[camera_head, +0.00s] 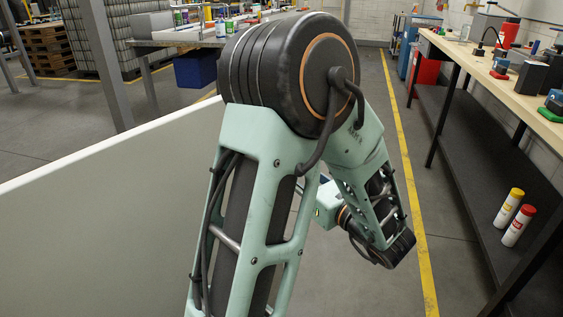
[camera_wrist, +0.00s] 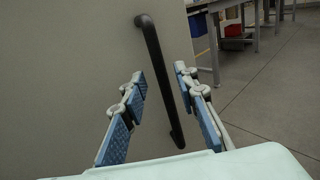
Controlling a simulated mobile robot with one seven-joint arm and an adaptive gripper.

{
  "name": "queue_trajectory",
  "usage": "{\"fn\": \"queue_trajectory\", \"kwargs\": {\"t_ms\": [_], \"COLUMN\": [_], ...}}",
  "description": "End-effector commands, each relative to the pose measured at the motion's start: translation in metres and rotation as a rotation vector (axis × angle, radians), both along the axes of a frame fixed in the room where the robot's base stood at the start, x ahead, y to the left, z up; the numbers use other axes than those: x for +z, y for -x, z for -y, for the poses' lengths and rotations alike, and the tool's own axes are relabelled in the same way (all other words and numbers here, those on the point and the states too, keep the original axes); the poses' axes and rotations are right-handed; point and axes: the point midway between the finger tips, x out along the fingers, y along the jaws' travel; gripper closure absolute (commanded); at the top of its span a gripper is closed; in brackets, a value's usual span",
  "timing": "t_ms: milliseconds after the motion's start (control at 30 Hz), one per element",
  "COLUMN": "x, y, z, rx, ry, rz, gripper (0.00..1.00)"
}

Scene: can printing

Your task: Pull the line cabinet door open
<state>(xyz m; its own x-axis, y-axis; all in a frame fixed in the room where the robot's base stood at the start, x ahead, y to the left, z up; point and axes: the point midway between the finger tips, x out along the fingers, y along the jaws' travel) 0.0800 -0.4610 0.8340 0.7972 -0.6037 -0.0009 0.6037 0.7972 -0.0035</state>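The grey cabinet door (camera_wrist: 70,70) fills the left of the wrist view. A black vertical bar handle (camera_wrist: 150,42) is fixed near its right edge and leans slightly in the picture. My gripper (camera_wrist: 160,75) is open, with one blue-padded finger on each side of the handle in the picture. Neither pad visibly touches the bar; how deep the bar sits between the fingers I cannot tell. In the head view a large grey panel with a white top edge (camera_head: 110,220), seemingly the door, stands left of my arm. The handle and fingers do not show there.
A long workbench (camera_head: 520,85) with a dark lower shelf runs along the right, with two bottles (camera_head: 513,215) on the shelf. A grey table (camera_head: 190,37) with cans and a blue bin (camera_head: 196,68) stand behind. The floor aisle with a yellow line (camera_head: 412,180) is clear.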

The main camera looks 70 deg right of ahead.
Motion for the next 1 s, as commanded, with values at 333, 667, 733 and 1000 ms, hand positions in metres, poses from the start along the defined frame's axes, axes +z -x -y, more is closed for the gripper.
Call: {"fn": "queue_trajectory", "kwargs": {"t_ms": [333, 667, 733, 1000], "x": [-0.001, 0.0, 0.0, 0.0], "y": [0.053, 0.062, 0.062, 0.062], "z": [-0.04, -0.049, -0.049, -0.048], "rx": [-0.002, 0.003, 0.003, 0.002], "ry": [-0.001, -0.002, -0.002, -0.002], "rz": [0.0, 0.001, 0.001, 0.001], "gripper": [0.72, 0.72, 0.72, 0.72]}}
